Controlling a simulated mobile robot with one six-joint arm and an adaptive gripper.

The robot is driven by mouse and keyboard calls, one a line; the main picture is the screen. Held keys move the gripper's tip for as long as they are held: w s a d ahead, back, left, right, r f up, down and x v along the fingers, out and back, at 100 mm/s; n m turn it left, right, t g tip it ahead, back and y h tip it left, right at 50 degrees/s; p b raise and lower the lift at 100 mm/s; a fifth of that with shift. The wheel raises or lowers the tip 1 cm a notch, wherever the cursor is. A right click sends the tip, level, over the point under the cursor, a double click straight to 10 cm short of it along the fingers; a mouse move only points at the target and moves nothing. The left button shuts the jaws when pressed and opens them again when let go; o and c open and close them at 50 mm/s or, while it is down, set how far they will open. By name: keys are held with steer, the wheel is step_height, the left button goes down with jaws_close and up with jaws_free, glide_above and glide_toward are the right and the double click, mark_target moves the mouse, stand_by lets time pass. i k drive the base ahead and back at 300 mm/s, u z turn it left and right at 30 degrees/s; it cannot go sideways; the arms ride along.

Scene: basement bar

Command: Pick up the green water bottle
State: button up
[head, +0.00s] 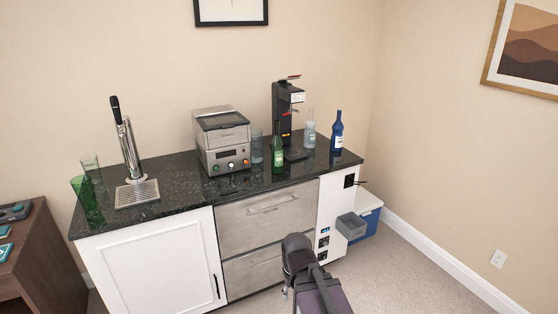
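The green bottle (277,158) stands upright on the dark speckled countertop (180,205), near its front edge. It is between the grey machine with knobs and the tall black dispenser. My dark arm shows low in the picture, in front of the drawers and well below and apart from the bottle. I cannot make out the fingers of my gripper, so whether it is open or shut does not show.
The grey machine (222,140) is left of the bottle, with a clear glass (256,146) between them. The black dispenser (281,105), a clear bottle (309,130) and a blue bottle (337,132) are right. A tap (130,150) and green glass (86,200) are left.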

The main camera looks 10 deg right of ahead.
mark_target(277, 144)
steer(key=k, duration=0.15)
steer(key=z, duration=0.3)
steer(key=i, duration=1.25)
steer(key=u, duration=0.2)
